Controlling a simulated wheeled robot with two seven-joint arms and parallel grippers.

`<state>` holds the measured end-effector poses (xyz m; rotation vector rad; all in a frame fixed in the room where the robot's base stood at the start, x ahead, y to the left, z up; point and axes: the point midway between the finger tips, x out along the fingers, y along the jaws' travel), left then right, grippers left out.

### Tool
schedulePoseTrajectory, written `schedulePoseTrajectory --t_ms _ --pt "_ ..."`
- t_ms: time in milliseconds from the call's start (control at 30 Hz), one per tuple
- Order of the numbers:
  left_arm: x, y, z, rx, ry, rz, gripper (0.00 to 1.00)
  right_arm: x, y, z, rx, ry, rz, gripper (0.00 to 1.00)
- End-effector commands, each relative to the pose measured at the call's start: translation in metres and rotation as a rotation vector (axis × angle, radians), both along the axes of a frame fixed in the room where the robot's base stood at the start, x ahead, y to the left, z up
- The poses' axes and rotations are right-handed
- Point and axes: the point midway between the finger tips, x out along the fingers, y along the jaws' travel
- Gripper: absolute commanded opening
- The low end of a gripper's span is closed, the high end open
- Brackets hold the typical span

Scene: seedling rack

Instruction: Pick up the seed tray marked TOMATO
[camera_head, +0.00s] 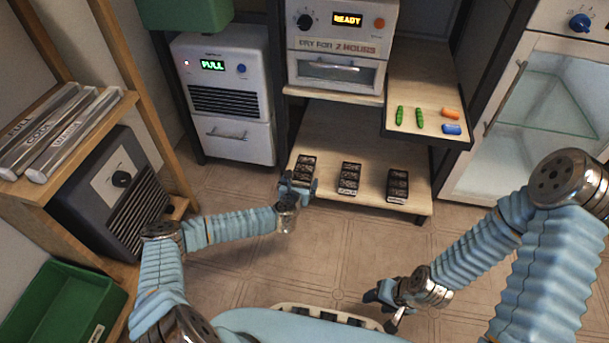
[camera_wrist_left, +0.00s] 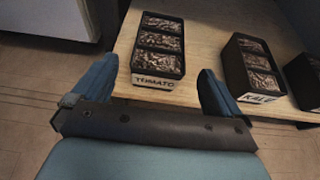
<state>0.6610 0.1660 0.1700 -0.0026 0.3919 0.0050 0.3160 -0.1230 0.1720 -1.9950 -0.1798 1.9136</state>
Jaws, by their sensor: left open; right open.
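The seed tray marked TOMATO (camera_wrist_left: 158,50) is black with soil-filled cells and a white label on its near end. It lies on the low wooden shelf, and it is the leftmost of three trays in the head view (camera_head: 305,168). My left gripper (camera_wrist_left: 152,88) is open, with one blue finger to each side of the tray's near end. In the head view my left gripper (camera_head: 297,187) is at the shelf's front edge by that tray. Whether the fingers touch it I cannot tell. My right gripper (camera_head: 389,303) is open and empty, low over the floor near my base.
A tray labelled KALE (camera_wrist_left: 250,68) stands to the right on the same shelf; it is the middle one in the head view (camera_head: 349,179). A third tray (camera_head: 397,186) is further right. A white unit reading FULL (camera_head: 228,105) stands left of the shelf. The floor (camera_head: 330,250) in front is clear.

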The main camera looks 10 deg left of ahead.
Motion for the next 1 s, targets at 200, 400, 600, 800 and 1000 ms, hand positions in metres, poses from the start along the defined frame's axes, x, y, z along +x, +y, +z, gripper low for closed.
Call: schedulePoseTrajectory --t_ms 200,400,600,800,1000 --pt "0.021 -0.001 -0.01 0.001 0.001 -0.004 1.0 0.0 0.0 -0.006 0.0 -0.002 -0.001 0.52" --pt "0.049 0.002 -0.017 0.003 0.0 -0.004 1.0 0.001 0.0 -0.016 -0.001 -0.003 -0.002 0.52" --pt "0.069 0.002 -0.024 0.001 0.001 -0.005 1.0 0.001 0.0 -0.021 -0.001 -0.005 -0.003 0.52" --pt "0.07 0.002 -0.024 0.001 0.001 -0.005 1.0 0.001 0.0 -0.02 -0.001 -0.005 -0.003 0.52" --pt "0.07 0.002 -0.024 0.001 0.001 -0.005 0.72 0.001 0.0 -0.02 -0.001 -0.005 -0.003 0.52"
